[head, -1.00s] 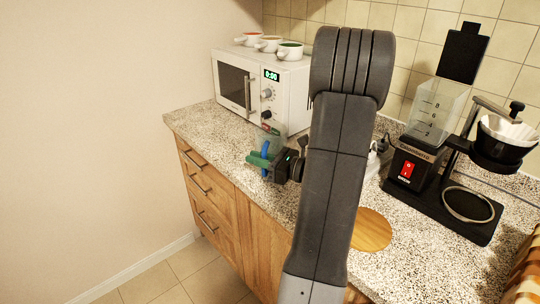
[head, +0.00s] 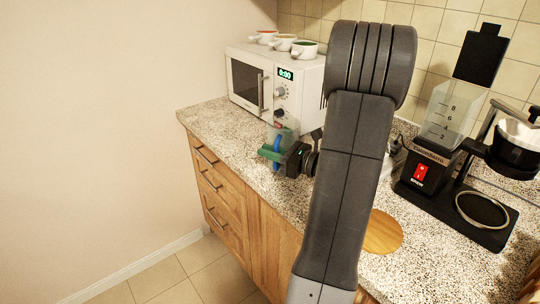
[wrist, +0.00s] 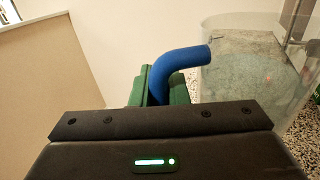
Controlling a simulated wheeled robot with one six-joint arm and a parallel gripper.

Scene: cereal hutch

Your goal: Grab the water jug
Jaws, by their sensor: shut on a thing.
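The water jug is a clear container with a blue handle. In the wrist view the jug (wrist: 245,75) stands to the right, and its blue handle (wrist: 180,60) curves over to the left. In the head view the handle (head: 277,146) shows small in front of the microwave, with the clear body (head: 284,128) faint behind it. My gripper (head: 272,153) has green fingers and is shut on the blue handle. The green fingers also show around the handle in the wrist view (wrist: 160,90). The jug's base is hidden.
A white microwave (head: 300,85) with several cups (head: 283,43) on top stands right behind the jug. A coffee maker (head: 440,180) stands at the right. A round wooden board (head: 383,233) lies on the speckled counter (head: 215,122). The counter's left end is clear.

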